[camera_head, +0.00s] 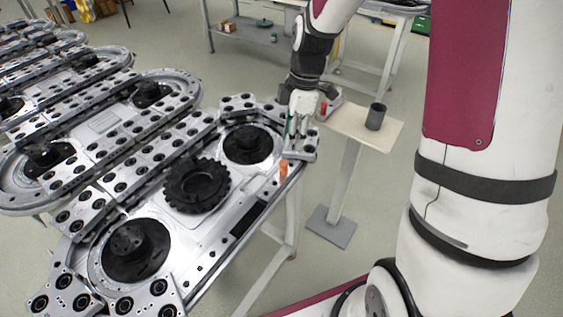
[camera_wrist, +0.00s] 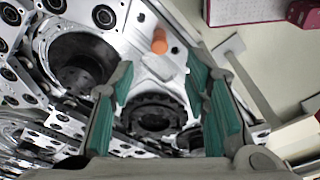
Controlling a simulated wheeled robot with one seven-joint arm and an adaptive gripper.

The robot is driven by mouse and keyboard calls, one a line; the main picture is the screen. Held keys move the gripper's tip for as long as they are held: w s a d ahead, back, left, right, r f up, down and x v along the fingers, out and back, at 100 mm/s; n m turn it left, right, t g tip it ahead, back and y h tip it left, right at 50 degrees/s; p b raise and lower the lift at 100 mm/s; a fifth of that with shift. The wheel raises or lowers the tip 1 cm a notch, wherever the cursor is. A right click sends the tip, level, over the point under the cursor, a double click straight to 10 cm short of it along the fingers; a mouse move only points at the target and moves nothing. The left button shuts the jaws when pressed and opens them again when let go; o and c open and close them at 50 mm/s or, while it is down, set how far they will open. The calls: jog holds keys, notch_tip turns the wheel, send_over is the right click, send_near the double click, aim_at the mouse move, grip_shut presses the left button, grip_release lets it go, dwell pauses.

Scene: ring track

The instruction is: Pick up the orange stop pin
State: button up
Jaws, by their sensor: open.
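The orange stop pin (camera_head: 283,168) stands at the right edge of the ring track (camera_head: 215,245), short and cylindrical. It also shows in the wrist view (camera_wrist: 159,42), above the middle and beyond the fingers. My gripper (camera_head: 297,128) is above the far right corner of the track, farther back than the pin. In the wrist view its two teal-padded fingers (camera_wrist: 160,80) are spread wide with nothing between them. The pin is clear of both fingers.
A small pale stand (camera_head: 352,128) with a dark grey cup (camera_head: 375,117) is right of the track. A smaller red-orange piece (camera_head: 323,107) shows just behind my gripper. A black toothed wheel (camera_head: 197,186) sits mid-track.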

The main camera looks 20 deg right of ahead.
aim_at(284, 162)
jog(key=f, duration=0.3)
jog(key=a+f+p, duration=0.1)
jog(key=f, duration=0.3)
jog(key=a+f, duration=0.1)
jog(key=f, duration=0.3)
jog(key=shift+w, duration=0.2)
grip_shut()
